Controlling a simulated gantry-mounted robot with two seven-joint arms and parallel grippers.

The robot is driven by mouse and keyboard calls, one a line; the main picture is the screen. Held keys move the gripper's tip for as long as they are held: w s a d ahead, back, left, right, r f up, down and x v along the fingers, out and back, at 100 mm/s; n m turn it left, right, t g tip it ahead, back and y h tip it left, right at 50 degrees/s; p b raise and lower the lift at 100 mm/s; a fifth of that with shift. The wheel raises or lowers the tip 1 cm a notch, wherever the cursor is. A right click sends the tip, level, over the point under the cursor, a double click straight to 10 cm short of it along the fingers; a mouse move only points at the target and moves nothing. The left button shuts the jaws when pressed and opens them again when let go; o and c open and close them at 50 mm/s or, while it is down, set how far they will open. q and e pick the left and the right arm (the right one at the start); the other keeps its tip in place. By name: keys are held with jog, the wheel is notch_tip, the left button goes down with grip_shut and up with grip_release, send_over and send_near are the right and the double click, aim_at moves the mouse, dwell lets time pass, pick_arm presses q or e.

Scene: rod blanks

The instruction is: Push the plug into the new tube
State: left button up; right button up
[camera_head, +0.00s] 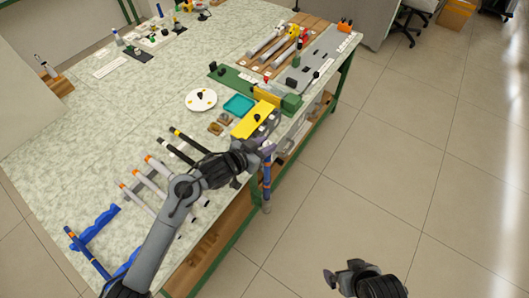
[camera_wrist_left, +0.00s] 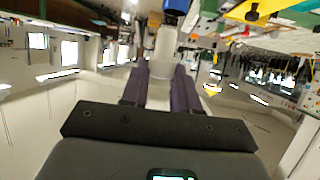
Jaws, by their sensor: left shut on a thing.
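My left gripper (camera_head: 268,149) is at the table's front edge, shut on a pale cylindrical piece (camera_wrist_left: 164,42) seen between its purple fingers in the left wrist view. A blue part (camera_wrist_left: 178,5) shows beyond that piece. I cannot tell which piece is the plug. White tubes with orange ends (camera_head: 138,190) lie on the table. My right gripper (camera_head: 345,272) is open and empty over the floor.
A blue rack (camera_head: 98,228) with a blue rod (camera_head: 88,254) stands at the near left. A yellow block (camera_head: 252,120), a teal tray (camera_head: 239,105) and a white plate (camera_head: 200,100) are behind my left gripper.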

pick_arm(q)
jog(key=shift+w+f, duration=0.25)
jog(key=shift+w, duration=0.05)
notch_tip(320, 180, down, 4)
jog(key=shift+b, duration=0.35)
jog(key=shift+f, duration=0.1)
jog(key=o, duration=1)
